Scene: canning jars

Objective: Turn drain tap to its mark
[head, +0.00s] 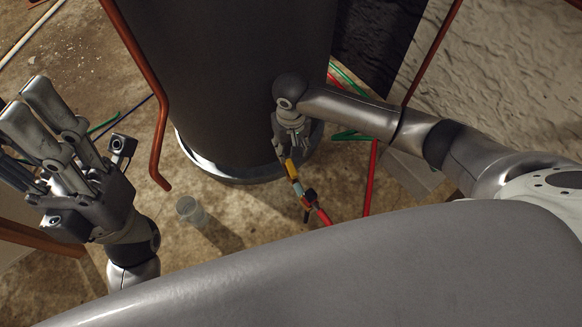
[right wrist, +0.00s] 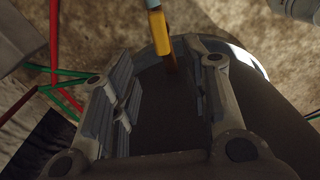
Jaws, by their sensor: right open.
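A big dark cylindrical tank (head: 220,80) stands upright on a bright metal base ring. At its lower front, a slim fitting with a yellow section (head: 291,170), a pale blue-grey section and a dark piece (head: 310,197) leads to a red hose. This looks like the drain tap; I cannot make out its mark. My right gripper (head: 287,142) is open, just above the yellow section. In the right wrist view, the yellow section (right wrist: 157,32) shows beyond the open, empty fingers (right wrist: 165,95). My left gripper (head: 48,135) is raised at the left, fingers apart and empty, away from the tap.
A clear cup or jar (head: 190,209) stands on the stained floor left of the tap. A copper-coloured pipe (head: 155,100) hangs left of the tank. Red and green lines (head: 345,135) lie right of the tank, near a rough pale wall (head: 510,75).

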